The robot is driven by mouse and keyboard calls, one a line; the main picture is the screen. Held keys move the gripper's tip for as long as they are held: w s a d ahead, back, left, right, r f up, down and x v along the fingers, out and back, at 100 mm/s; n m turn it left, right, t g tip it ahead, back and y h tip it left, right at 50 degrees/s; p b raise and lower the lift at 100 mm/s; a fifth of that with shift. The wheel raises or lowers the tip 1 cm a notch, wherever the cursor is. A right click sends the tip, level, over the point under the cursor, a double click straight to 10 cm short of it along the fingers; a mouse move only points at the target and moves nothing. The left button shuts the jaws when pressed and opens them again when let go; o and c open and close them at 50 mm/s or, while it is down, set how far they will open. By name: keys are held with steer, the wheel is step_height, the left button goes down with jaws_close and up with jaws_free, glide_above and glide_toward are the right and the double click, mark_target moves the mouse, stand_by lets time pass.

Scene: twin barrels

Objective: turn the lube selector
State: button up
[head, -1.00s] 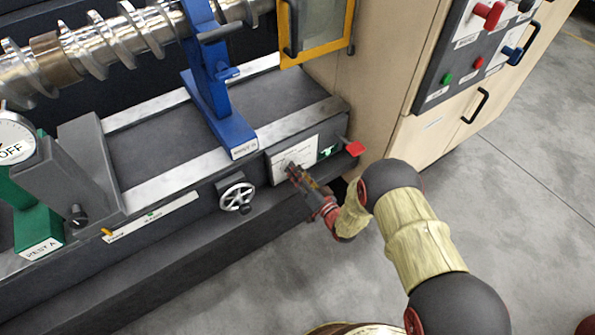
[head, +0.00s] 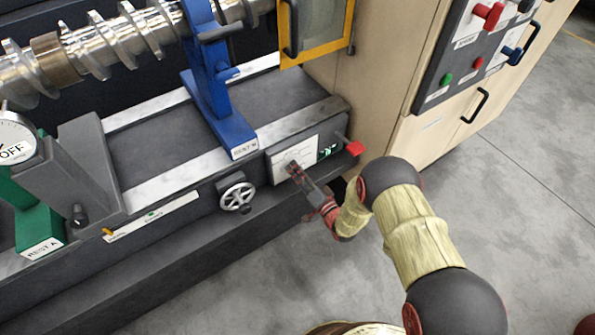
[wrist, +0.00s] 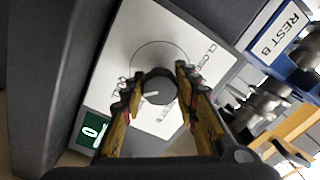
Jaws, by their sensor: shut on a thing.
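The lube selector is a dark round knob (wrist: 155,88) with a white pointer line, set on a white labelled plate (wrist: 150,35) in the wrist view. The word CLOSED shows at one side of its dial circle; other lettering is partly covered by my fingers. My gripper (wrist: 154,92) has its yellow and black fingers on either side of the knob and is shut on it. In the head view my gripper (head: 296,170) reaches the white plate (head: 310,152) on the machine's front face, and hides the knob.
A handwheel (head: 237,196) sits left of the plate. A red-ended lever (head: 354,147) sticks out just right of it. The blue rest (head: 212,90) stands above. A wooden cabinet (head: 375,90) with a control panel is at the right. The floor in front is open.

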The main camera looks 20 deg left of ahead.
steer(key=shift+f, duration=0.15)
steer(key=o, duration=1.1)
steer(key=shift+o, duration=0.3)
steer(key=v, duration=1.2)
